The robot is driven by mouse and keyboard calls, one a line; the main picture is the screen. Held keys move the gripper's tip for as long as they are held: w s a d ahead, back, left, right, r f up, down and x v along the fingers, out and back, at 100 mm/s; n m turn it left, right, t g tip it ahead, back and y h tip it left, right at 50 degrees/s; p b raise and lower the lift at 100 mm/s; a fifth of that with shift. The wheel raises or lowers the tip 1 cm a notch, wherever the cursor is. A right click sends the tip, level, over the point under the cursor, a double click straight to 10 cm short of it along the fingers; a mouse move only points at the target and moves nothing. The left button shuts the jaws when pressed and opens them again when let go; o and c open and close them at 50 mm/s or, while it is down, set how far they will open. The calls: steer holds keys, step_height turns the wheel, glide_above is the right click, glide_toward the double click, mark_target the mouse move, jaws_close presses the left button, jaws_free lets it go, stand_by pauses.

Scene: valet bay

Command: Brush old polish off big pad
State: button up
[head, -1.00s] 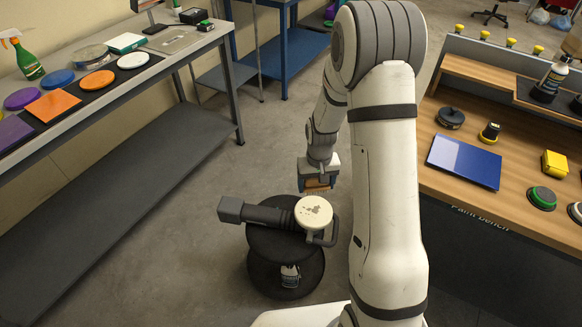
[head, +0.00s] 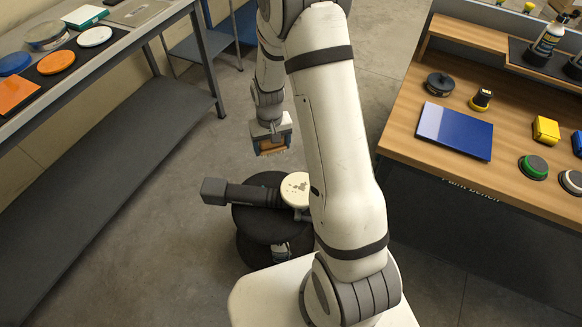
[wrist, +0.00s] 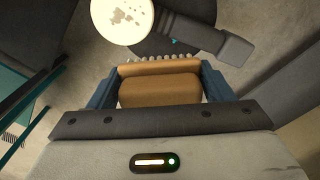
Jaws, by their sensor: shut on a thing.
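The big pad (head: 295,188) is a round cream disc with darker patches of old polish on its face. It sits on a dark polisher (head: 240,194) that lies across a round black stool (head: 262,232). My arm partly hides the pad's right side in the head view. My gripper (head: 272,143) is shut on a tan brush (head: 271,148) and holds it above and beyond the pad, apart from it. In the wrist view the brush (wrist: 160,88) sits between the blue fingers, its pale bristles pointing toward the pad (wrist: 122,20).
A wooden paint bench (head: 400,130) stands at right with a blue panel (head: 455,131), a spray bottle (head: 546,40) and several small pads. A grey shelf table (head: 150,35) at left holds coloured discs.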

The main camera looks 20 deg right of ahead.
steer(key=s+d+f+m+b, duration=0.2)
steer(key=d+f+b, duration=0.2)
steer(key=f+b, duration=0.85)
steer(key=m+b, duration=0.1)
steer(key=b, duration=0.8)
glide_above(289, 189)
step_height(289, 189, down, 5)
steer(key=shift+w+f, duration=0.15)
steer(key=shift+f, duration=0.05)
steer(key=shift+r, duration=0.15)
steer(key=shift+f, duration=0.35)
steer(key=shift+f+b, duration=0.5)
steer(key=shift+f, duration=0.2)
stand_by(0.4)
steer(key=shift+s, duration=0.2)
steer(key=shift+s+d+r, duration=0.1)
steer(key=shift+s+d, duration=1.7)
steer(key=shift+d, duration=0.05)
steer(key=shift+w+a, duration=1.8)
steer(key=shift+w, duration=0.1)
